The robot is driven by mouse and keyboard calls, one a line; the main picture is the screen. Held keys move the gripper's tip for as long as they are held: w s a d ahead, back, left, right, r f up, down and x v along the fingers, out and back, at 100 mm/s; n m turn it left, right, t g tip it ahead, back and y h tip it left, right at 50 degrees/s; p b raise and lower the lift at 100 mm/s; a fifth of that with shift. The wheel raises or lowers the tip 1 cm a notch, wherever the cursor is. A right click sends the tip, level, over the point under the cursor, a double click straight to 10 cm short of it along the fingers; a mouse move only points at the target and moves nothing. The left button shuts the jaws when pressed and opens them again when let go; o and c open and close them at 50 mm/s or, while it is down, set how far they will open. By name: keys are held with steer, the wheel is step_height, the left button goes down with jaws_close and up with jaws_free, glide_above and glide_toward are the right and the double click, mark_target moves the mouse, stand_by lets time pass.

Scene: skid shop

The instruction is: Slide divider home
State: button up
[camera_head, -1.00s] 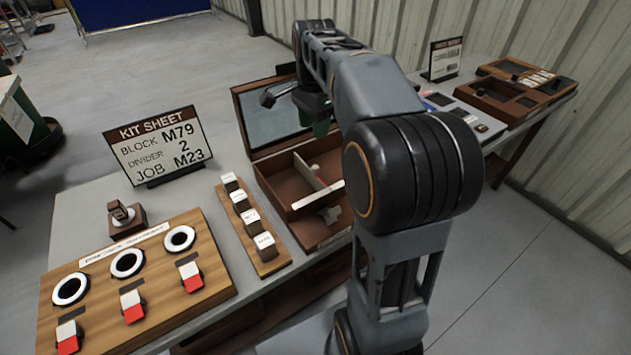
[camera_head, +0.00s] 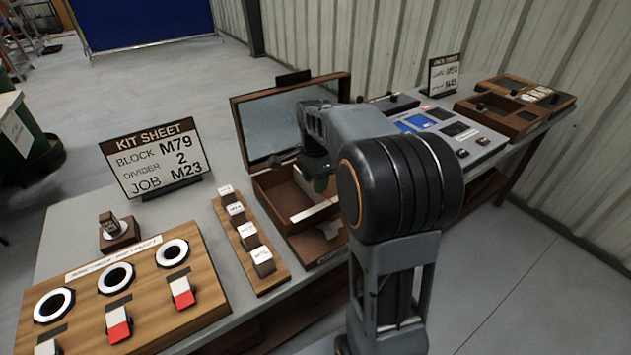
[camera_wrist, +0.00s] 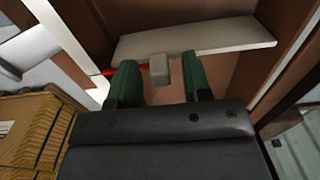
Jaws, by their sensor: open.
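The divider (camera_head: 315,208) is a pale flat panel inside an open brown wooden box (camera_head: 275,186). In the wrist view the divider (camera_wrist: 205,37) runs across the brown compartment, with a small grey tab (camera_wrist: 159,69) at its near edge. My gripper (camera_wrist: 160,68) has two green fingers, open. The tab shows between the fingertips, with a visible gap on each side. In the head view my gripper (camera_head: 319,182) is low over the box, and my arm hides part of the box's right side.
The box's raised lid (camera_head: 262,128) stands behind my gripper. A rack of labelled blocks (camera_head: 263,260) lies left of the box. The kit sheet (camera_head: 155,160) reads block M79, divider 2, job M23. A grey panel with a blue screen (camera_head: 418,122) is at right.

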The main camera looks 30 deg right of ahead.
steer(key=shift+f, duration=0.15)
jaws_close()
stand_by(0.4)
